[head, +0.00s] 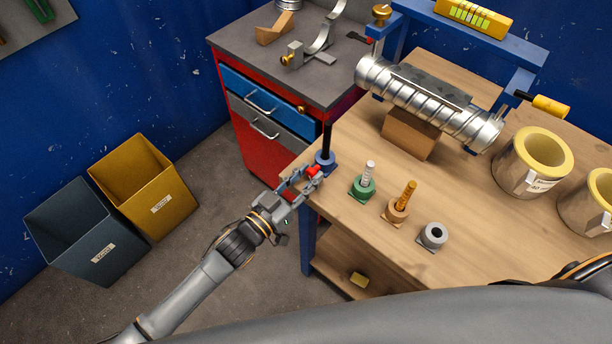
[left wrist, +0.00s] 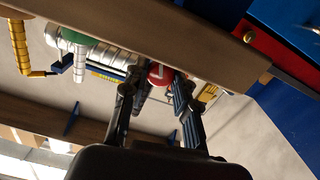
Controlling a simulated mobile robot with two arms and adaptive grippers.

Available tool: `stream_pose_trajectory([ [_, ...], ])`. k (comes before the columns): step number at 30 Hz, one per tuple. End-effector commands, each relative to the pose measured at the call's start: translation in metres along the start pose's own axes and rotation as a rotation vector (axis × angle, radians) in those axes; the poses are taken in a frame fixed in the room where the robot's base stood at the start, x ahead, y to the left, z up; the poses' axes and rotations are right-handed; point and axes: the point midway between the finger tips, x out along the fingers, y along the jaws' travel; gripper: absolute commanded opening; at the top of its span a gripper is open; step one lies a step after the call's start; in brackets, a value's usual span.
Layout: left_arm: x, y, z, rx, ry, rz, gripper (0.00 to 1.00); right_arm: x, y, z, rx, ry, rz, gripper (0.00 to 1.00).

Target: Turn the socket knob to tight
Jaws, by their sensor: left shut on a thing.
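A red socket knob (head: 314,171) sits on the front side of a blue socket (head: 325,158) at the near left corner of the wooden bench. A dark rod (head: 327,132) stands upright in that socket. My left gripper (head: 304,180) reaches in from the left and is shut on the red knob. In the left wrist view the knob (left wrist: 160,74), round with a pale mark, lies between the fingertips of the gripper (left wrist: 157,86). The knob's exact turn is hard to read. My right gripper is out of view.
Green (head: 362,187), orange-brown (head: 397,209) and grey (head: 433,236) sockets stand along the bench (head: 345,208). A spiral duct (head: 430,100) lies behind them. A red tool cabinet (head: 262,150) stands beyond the corner, and two bins (head: 145,185) stand on the floor at left.

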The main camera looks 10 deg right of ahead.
Motion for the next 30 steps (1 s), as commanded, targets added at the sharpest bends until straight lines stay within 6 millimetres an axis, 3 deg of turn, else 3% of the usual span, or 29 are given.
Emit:
stream_pose_trajectory([
  [13, 0.0002, 0.0003, -0.0003, 0.249, 0.001, -0.001, 0.00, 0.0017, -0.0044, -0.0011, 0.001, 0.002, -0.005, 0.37],
  [30, 0.0003, 0.0005, -0.0005, 0.291, 0.001, 0.000, 0.00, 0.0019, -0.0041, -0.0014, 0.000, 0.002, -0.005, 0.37],
])
